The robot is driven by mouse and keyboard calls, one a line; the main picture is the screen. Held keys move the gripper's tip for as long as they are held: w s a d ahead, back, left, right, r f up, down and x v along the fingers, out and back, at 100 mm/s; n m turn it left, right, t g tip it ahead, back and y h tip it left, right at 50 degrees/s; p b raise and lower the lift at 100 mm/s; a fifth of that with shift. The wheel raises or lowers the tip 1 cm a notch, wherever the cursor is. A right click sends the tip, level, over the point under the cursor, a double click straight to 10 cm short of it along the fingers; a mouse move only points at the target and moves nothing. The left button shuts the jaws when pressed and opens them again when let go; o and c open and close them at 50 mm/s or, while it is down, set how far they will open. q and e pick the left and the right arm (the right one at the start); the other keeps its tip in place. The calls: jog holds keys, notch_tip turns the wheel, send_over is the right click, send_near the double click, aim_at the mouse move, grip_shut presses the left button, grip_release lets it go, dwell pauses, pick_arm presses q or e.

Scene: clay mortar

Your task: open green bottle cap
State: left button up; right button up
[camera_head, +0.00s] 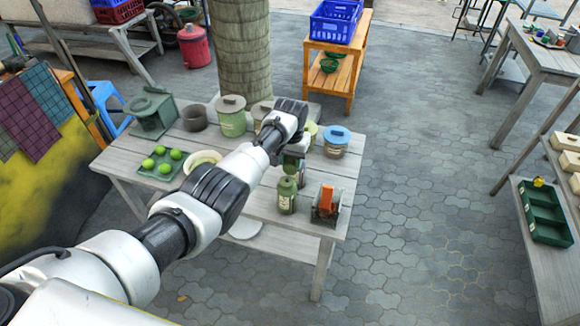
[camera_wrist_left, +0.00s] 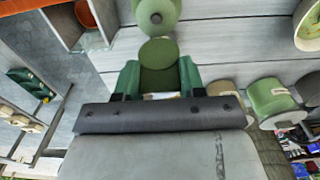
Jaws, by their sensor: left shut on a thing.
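My left gripper (camera_head: 295,150) reaches over the wooden table from the left. In the left wrist view its two green fingers (camera_wrist_left: 158,82) are shut on a green bottle (camera_wrist_left: 159,55) with a round top, one finger on each side. In the head view the gripper partly hides this held bottle (camera_head: 292,166); I cannot tell if its base touches the table. A second green bottle (camera_head: 287,196) with a cap on stands upright just in front of it, apart from the gripper; it also shows in the left wrist view (camera_wrist_left: 157,12). My right gripper is out of view.
On the table (camera_head: 262,208), an open box with an orange thing (camera_head: 327,203) stands right of the second bottle. A blue-lidded jar (camera_head: 337,141) and green jar (camera_head: 231,117) stand behind. A tray (camera_head: 151,173) of green fruits and a pale plate (camera_head: 203,159) lie left.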

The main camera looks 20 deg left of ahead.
pick_arm(q)
jog(key=shift+f+g, duration=0.2)
jog(key=shift+g, duration=0.1)
jog(key=o, duration=0.7)
jog(key=shift+c, duration=0.2)
jog(key=shift+w, duration=0.1)
jog(key=shift+r, duration=0.15)
jog(key=shift+r, duration=0.3)
notch_tip(320, 180, up, 10)
jog(key=shift+b, duration=0.3)
